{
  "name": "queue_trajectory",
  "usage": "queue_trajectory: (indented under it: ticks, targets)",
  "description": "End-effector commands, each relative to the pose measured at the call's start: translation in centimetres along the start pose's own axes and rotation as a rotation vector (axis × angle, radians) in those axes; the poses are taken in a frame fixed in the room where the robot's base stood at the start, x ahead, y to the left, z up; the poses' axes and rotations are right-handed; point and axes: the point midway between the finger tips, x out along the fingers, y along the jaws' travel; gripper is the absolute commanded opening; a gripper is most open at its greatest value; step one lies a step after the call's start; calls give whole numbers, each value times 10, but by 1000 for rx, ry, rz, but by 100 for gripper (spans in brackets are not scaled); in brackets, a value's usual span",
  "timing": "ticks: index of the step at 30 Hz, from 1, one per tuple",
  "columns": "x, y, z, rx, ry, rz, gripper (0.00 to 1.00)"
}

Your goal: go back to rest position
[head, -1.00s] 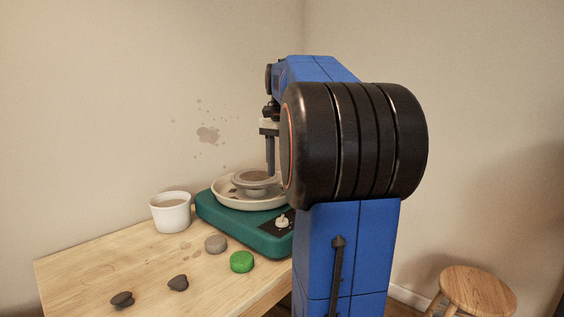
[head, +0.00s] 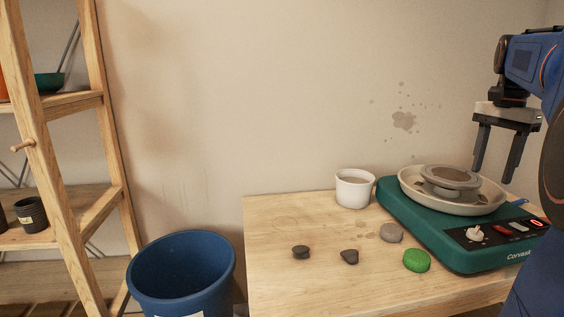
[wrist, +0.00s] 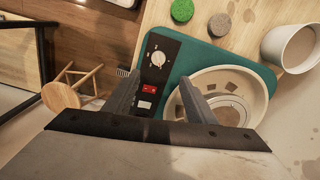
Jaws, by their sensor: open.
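My gripper (head: 496,157) is open and empty, with its two dark fingers pointing down above the right side of the green pottery wheel (head: 400,212). The fingers also show in the wrist view (wrist: 160,95), spread apart over the wheel's basin and control panel. The wheel's cream basin (head: 412,190) holds a grey round wheel head with brown clay marks. The fingertips look apart from the basin in the head view.
A white cup (head: 354,191), a green sponge (head: 417,261), a grey round piece (head: 391,233) and two dark pieces lie on the wooden table (head: 275,225). A blue bin (head: 180,270) and wooden shelf (head: 108,140) stand left. A stool (wrist: 62,97) shows in the wrist view.

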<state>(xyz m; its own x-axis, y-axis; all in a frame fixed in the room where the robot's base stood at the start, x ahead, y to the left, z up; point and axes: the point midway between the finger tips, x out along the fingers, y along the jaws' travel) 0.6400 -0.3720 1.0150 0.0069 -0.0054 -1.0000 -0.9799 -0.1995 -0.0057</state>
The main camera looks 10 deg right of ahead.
Motion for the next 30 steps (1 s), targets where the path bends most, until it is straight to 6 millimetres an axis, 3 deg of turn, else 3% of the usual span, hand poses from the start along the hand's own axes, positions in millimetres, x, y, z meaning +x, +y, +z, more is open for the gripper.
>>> queue_trajectory:
  ticks: [5,14,24,30]
  targets:
    - [17,-6,52,-161,35,-30,51]
    - [73,1,159,-541,123,-104,51]
    - [156,38,260,-965,228,-193,51]
    - [210,67,303,-1192,290,-245,51]
